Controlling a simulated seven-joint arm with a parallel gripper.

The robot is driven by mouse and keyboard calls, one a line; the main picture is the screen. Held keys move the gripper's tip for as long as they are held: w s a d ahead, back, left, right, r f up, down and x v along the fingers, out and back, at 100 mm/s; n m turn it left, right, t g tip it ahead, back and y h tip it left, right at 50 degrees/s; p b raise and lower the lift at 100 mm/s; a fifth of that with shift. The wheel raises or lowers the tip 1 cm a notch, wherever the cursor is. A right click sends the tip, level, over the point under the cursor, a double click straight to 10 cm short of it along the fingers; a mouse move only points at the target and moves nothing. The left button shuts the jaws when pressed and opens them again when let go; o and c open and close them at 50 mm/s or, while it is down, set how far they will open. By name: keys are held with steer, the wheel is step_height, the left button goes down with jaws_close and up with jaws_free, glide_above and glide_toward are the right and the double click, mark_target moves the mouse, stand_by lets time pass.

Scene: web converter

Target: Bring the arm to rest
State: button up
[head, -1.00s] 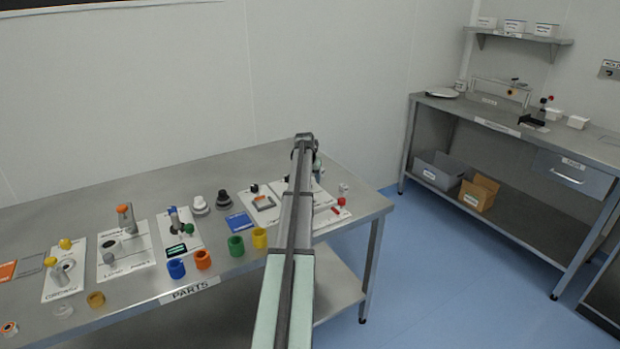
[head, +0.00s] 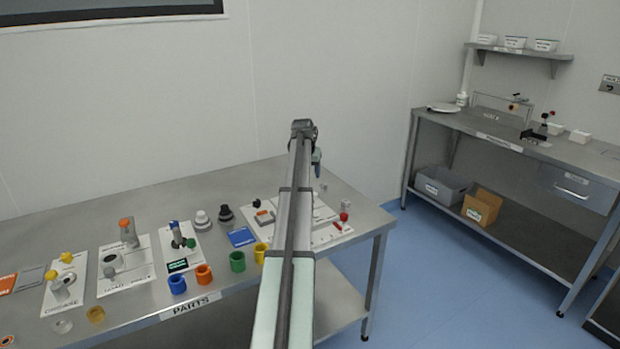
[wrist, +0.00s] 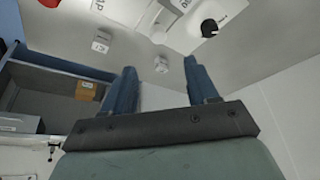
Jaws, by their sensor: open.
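My arm reaches forward over the right part of the parts table (head: 350,215) in the head view. My gripper hangs at the far end of the arm; only a bit of it shows there, beside the arm's end. In the wrist view my gripper (wrist: 160,85) has its two blue fingers spread apart with nothing between them. The fingers touch nothing that I can see.
Blue (head: 177,284), orange (head: 204,274), green (head: 237,261) and yellow (head: 261,252) rings stand along the table's front. A second bench (head: 470,125) stands at the right, across open blue floor (head: 450,270).

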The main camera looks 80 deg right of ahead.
steer(key=shift+a+r, duration=0.15)
steer(key=shift+r, duration=0.15)
stand_by(0.4)
